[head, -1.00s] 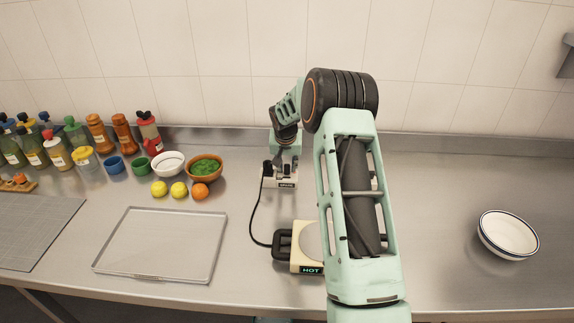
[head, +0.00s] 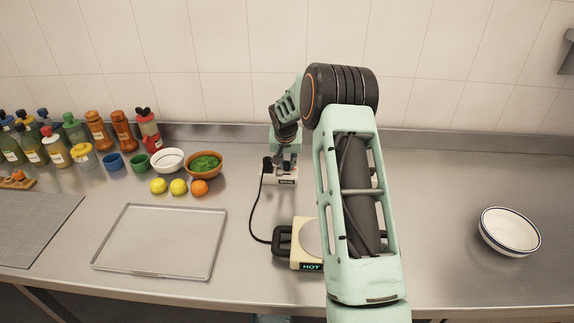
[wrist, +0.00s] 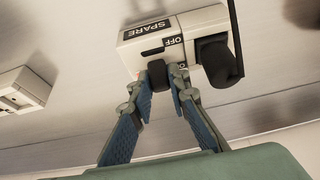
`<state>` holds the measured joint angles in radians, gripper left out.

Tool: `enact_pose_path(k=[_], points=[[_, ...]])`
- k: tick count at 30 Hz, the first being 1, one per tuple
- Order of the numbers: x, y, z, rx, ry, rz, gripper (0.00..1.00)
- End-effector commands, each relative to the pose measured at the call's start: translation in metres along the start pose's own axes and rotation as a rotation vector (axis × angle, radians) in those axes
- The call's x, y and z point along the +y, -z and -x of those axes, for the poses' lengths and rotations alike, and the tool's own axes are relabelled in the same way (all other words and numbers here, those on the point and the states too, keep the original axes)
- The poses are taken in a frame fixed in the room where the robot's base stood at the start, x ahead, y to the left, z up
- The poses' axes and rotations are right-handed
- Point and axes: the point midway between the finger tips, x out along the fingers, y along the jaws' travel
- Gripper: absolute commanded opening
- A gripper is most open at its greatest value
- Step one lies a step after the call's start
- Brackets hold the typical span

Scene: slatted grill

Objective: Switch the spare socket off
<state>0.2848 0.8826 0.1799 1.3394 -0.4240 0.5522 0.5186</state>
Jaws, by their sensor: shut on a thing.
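The spare socket (wrist: 150,48) is a pale box labelled SPARE and OFF in the wrist view. A second label beside OFF is partly hidden. My gripper (wrist: 163,74) is at the socket's face, its two blue-grey fingers shut on a dark switch knob (wrist: 157,76). The knob is at the end away from the OFF label. A black plug (wrist: 215,58) sits in the socket, just right of the fingers. In the head view, my gripper (head: 285,163) is small and partly blurred.
A black cord (head: 251,215) runs from the socket to a hot plate (head: 305,230) reading HOT. Another pale socket box (wrist: 22,90) is at left in the wrist view. Bowls, fruit and a tray (head: 150,273) stand left; a white bowl (head: 509,232) stands right.

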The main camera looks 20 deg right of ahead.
Motion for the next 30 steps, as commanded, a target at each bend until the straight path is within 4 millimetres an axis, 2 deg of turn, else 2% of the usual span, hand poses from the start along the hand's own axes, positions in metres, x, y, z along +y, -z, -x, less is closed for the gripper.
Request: enact_pose_path(k=[30], points=[[-0.002,-0.014,-0.003,0.304,0.002,0.002,0.0]])
